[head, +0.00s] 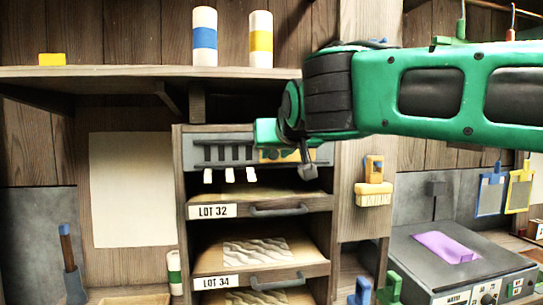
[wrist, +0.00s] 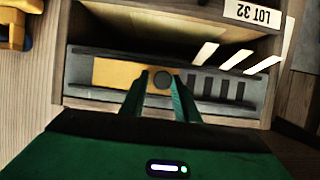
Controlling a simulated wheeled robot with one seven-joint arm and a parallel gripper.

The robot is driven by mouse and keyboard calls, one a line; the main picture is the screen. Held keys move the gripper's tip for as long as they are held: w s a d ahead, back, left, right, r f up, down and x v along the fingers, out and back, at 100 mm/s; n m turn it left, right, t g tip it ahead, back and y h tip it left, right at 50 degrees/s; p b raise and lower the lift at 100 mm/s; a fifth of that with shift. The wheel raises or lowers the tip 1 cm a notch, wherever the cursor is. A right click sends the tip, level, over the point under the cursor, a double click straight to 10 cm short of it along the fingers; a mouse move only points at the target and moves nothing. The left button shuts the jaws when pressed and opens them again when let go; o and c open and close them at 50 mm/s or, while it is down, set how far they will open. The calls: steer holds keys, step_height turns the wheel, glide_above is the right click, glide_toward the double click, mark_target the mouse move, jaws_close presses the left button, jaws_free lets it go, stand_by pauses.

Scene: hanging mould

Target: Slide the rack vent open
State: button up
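The rack vent (head: 222,153) is a grey slotted strip at the top of the rack's front; it also shows upside down in the wrist view (wrist: 207,104). Its yellow slide plate (wrist: 112,73) covers one side, and the dark slots beside it are uncovered. A round dark knob (wrist: 162,79) sits on the plate. In the head view, part of the yellow plate (head: 270,156) shows under my gripper (head: 268,133). In the wrist view, my gripper's green fingers (wrist: 162,88) are apart, one on each side of the knob. I cannot tell whether they touch it.
Three white tags (head: 230,175) hang below the slots. Rack trays labelled LOT 32 (head: 212,211) and LOT 34 (head: 217,282) lie below. A shelf (head: 120,72) carrying two striped cylinders runs above. A brush (head: 374,190) hangs on the post at right.

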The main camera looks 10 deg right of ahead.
steer(key=shift+o, duration=1.1)
steer(key=shift+d, duration=0.35)
steer(key=shift+a, duration=0.15)
steer(key=v, duration=1)
steer(key=shift+s+r, duration=0.2)
steer(key=shift+s, duration=0.1)
